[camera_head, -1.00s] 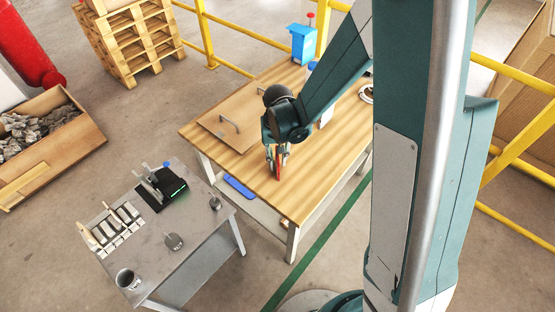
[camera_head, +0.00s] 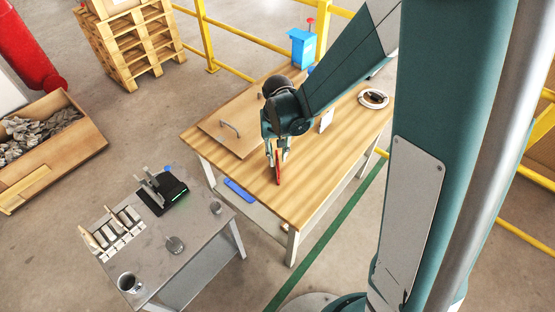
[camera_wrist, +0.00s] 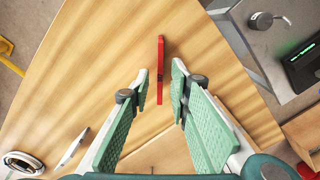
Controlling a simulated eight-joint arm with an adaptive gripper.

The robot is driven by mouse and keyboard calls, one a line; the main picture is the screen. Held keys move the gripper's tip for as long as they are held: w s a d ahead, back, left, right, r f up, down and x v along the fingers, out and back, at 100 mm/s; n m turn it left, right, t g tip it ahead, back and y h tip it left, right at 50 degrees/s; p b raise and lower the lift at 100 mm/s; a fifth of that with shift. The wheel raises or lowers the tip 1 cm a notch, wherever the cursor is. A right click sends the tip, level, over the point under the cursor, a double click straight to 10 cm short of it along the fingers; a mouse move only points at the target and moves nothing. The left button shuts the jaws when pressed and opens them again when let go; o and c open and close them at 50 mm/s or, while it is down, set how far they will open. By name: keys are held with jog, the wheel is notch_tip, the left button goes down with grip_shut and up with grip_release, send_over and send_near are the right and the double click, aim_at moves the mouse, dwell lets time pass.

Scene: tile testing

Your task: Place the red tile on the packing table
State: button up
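The red tile (camera_head: 278,172) stands on edge on the wooden packing table (camera_head: 325,165), near its front left part. In the wrist view the tile (camera_wrist: 160,68) shows edge-on as a thin red strip between and beyond my fingertips. My gripper (camera_head: 277,157) points down over the tile. In the wrist view my gripper (camera_wrist: 160,80) is open, with a gap visible on each side of the tile. The tile's faces are mostly hidden.
A board with a handle (camera_head: 231,128) lies left of the gripper. A white ring (camera_head: 373,98) and a white card (camera_head: 326,121) are to the right. A grey table (camera_head: 200,238) with a black device (camera_head: 163,193) stands at front left.

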jog(key=shift+r+p, duration=0.6)
jog(key=shift+r, duration=2.85)
jog(key=s+d+r+t, duration=0.2)
jog(key=s+d+r, duration=0.15)
jog(key=r, duration=0.35)
jog(key=s+d+r+t, duration=0.1)
jog(key=s+d+r, duration=0.2)
jog(key=d+r, duration=0.25)
jog(key=s+d+r+t, duration=0.2)
jog(key=s+d+r, duration=0.1)
jog(key=s, duration=0.3)
jog(key=s+d+r+t, duration=0.2)
jog(key=s+d+r, duration=0.2)
jog(key=s+r, duration=0.1)
jog(key=shift+s+d, duration=0.15)
jog(key=shift+s, duration=0.65)
